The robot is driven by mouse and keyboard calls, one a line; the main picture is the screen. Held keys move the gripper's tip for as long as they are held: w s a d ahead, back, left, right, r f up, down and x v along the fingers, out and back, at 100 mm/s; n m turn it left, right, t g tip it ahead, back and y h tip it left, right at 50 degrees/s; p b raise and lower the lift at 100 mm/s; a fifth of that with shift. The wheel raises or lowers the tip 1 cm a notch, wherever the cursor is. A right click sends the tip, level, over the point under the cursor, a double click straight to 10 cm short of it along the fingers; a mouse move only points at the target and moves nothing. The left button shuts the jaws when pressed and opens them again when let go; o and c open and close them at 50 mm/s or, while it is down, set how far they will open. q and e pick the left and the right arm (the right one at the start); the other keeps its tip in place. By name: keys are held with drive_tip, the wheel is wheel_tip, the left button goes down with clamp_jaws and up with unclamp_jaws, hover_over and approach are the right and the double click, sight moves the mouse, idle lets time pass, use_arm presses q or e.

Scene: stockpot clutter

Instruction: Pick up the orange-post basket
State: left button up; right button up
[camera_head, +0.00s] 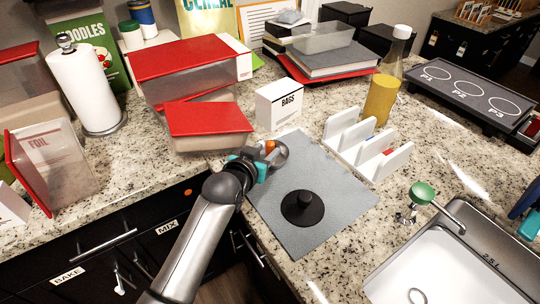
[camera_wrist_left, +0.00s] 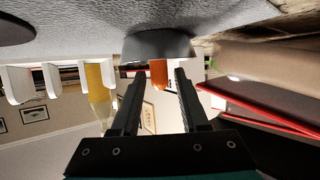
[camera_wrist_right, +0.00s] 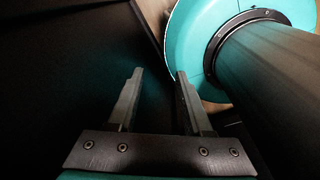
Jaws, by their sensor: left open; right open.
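The orange-post basket is a small round grey metal cup (camera_head: 281,157) with an upright orange post (camera_head: 270,147). It stands at the far left part of the grey mat. My left gripper (camera_head: 263,162) reaches it from the left, partly hiding it. In the left wrist view, seen upside down, the grey cup (camera_wrist_left: 155,46) and orange post (camera_wrist_left: 158,76) appear between my open left fingertips (camera_wrist_left: 159,72). I cannot tell whether a finger touches the post. My right gripper (camera_wrist_right: 157,75) is open and empty in its own wrist view, and outside the head view.
A black disc with a knob (camera_head: 302,208) lies on the grey mat (camera_head: 343,192). A red-lidded container (camera_head: 208,127) and a BAGS box (camera_head: 279,104) stand behind the basket. A white rack (camera_head: 368,145) stands to its right. The sink (camera_head: 440,270) is at lower right.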

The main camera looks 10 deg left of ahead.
sight(268, 150)
use_arm(q)
drive_tip(key=shift+b+x, duration=0.35)
drive_tip(key=shift+x, duration=1.35)
drive_tip(key=shift+s, duration=0.1)
clamp_jaws()
